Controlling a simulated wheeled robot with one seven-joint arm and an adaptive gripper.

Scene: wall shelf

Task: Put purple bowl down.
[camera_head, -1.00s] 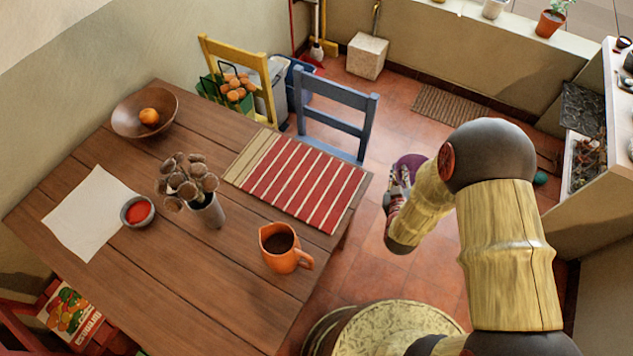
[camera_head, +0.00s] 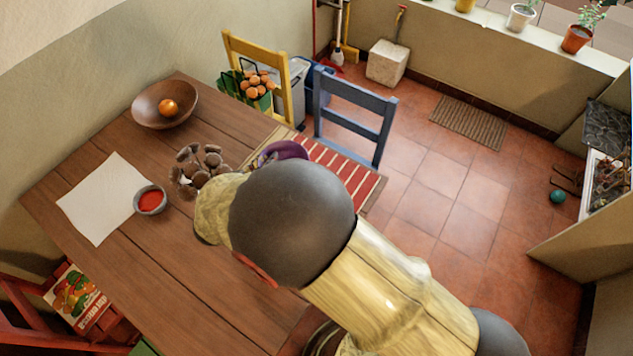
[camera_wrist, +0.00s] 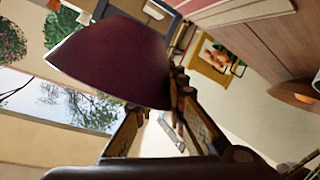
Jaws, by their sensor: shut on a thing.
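The purple bowl (camera_head: 287,150) shows in the head view above the far part of the table, mostly behind my arm. In the wrist view the bowl (camera_wrist: 115,60) looks dark maroon and fills the upper left, tilted in the picture. My gripper (camera_wrist: 162,96) is shut on the bowl's edge. In the head view my arm hides most of the gripper. The red-and-white striped mat (camera_head: 345,172) lies on the wooden table (camera_head: 150,270), and the bowl appears over or near its left end. Its exact height above the table cannot be told.
A bunch of brown mushroom-like heads (camera_head: 198,170) stands close left of my arm. A wooden bowl with an orange (camera_head: 168,107), white paper (camera_head: 100,200) and a small red-filled bowl (camera_head: 150,201) are on the table. A blue chair (camera_head: 350,115) stands behind the mat.

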